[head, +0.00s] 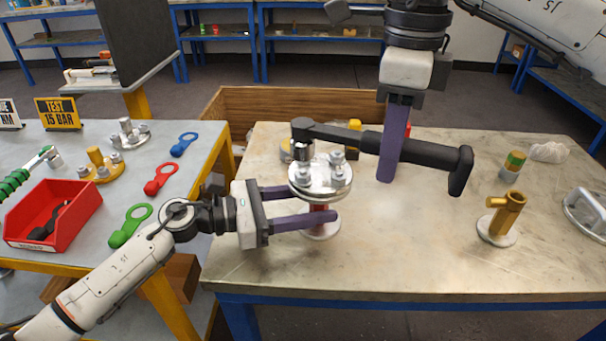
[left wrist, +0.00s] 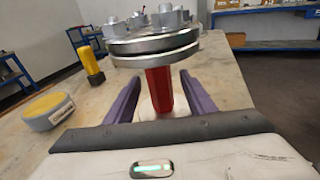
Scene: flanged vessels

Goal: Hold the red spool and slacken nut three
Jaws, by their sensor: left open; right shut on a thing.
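The red spool (head: 320,208) stands upright on the table, with a silver bolted flange (head: 322,178) on top carrying several nuts. In the left wrist view the red body (left wrist: 159,90) is between the purple fingers. My left gripper (head: 313,205) is open around it, with gaps on both sides in the wrist view. My right gripper (head: 388,172) is shut on the handle of a black wrench (head: 430,152), held roughly level above the table. The wrench's head end (head: 302,132) is over the flange's left edge; whether it sits on a nut, and which one, I cannot tell.
A brass spool (head: 501,216), a green-and-yellow cylinder (head: 513,163) and a metal handle piece (head: 590,210) stand at the right. On the left table are a red bin (head: 75,207) and several coloured spanners (head: 160,180). The front middle of the table (head: 400,250) is clear.

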